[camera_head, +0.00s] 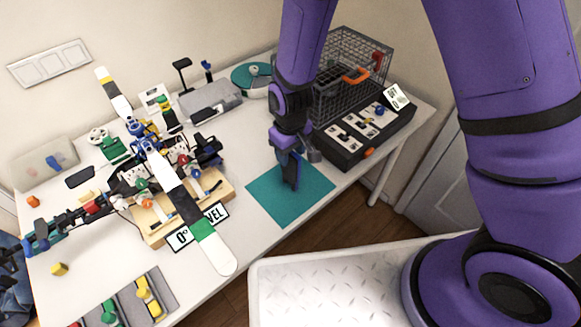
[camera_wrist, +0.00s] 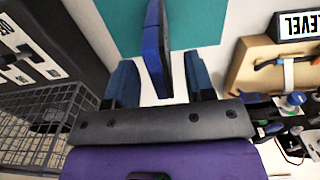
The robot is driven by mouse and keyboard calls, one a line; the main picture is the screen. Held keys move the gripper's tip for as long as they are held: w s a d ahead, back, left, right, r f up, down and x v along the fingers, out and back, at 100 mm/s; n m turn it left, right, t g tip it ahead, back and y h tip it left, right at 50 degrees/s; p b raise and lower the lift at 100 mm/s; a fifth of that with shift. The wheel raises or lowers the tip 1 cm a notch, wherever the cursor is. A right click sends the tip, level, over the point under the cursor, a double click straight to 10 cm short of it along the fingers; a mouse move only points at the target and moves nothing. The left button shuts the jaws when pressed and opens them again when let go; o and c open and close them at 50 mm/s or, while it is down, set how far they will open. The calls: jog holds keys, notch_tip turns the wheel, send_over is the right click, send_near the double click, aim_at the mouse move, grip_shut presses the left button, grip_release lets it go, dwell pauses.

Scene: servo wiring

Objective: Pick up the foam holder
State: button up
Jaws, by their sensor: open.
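A slim blue and dark upright piece, which looks like the foam holder, shows in the wrist view (camera_wrist: 156,48) over the teal mat (camera_wrist: 213,22). It stands between the two blue fingers of my gripper (camera_wrist: 160,82), with a visible gap on each side. The gripper is open. In the head view my gripper (camera_head: 287,156) points down over the teal mat (camera_head: 262,200). There the blue piece (camera_head: 291,180) shows just below the fingers, and its upper part is partly hidden by them. I cannot tell whether its foot touches the mat.
A black switch box (camera_head: 345,152) and a wire basket (camera_head: 335,95) stand right of and behind the mat. A wooden stand with a LEVEL sign (camera_head: 198,228) and a long striped bar (camera_head: 190,208) lie to the left. The table's front edge is close to the mat.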

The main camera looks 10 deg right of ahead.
jog(key=shift+f, duration=1.1)
grip_shut()
jog(key=shift+r, duration=0.15)
